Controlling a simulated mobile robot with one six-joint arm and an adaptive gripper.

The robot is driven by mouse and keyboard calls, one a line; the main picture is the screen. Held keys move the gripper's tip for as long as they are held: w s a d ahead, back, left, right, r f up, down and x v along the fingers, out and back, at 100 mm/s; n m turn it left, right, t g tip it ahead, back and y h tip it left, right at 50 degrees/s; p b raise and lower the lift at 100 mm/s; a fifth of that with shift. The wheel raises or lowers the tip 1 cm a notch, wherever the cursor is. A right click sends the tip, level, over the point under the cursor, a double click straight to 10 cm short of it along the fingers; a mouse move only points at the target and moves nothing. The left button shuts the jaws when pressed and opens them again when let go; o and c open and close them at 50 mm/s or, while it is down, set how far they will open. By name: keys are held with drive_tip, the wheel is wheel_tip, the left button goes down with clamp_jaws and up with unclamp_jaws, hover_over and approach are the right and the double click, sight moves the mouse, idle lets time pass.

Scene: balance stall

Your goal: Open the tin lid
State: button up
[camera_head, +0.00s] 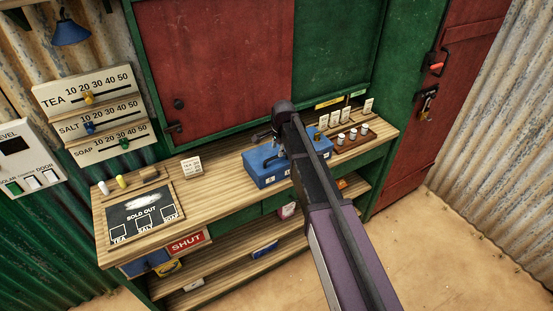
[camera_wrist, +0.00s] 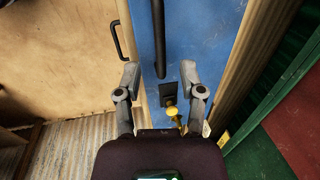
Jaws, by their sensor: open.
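The blue tin (camera_head: 262,173) stands on the wooden counter in the head view, and its lid looks shut. My arm hides part of it. My gripper (camera_head: 264,136) is at the tin's top in the head view, small and partly hidden. In the wrist view my gripper (camera_wrist: 160,82) is open, its two fingers apart with nothing between the tips. Below them is a blue surface (camera_wrist: 180,40), which looks like the tin. It carries a dark bar (camera_wrist: 158,35) and a black plate (camera_wrist: 168,93) with a yellow piece (camera_wrist: 173,113) beside it. Contact cannot be told.
Small pots (camera_head: 352,135) and cards stand on the counter right of the tin. A small white card (camera_head: 191,166) and a slate board (camera_head: 141,212) are to its left. Bare counter (camera_head: 222,190) lies left of the tin.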

sight(277, 157)
drive_tip(key=shift+w+a+f+b, duration=0.1)
drive_tip(key=shift+w+f+b, duration=0.05)
drive_tip(key=shift+f+b, duration=0.75)
drive_tip(key=shift+w+a+f+b, duration=0.1)
drive_tip(key=shift+w+f+b, duration=0.05)
drive_tip(key=shift+f+b, duration=0.65)
drive_tip(key=shift+f, duration=0.1)
clamp_jaws()
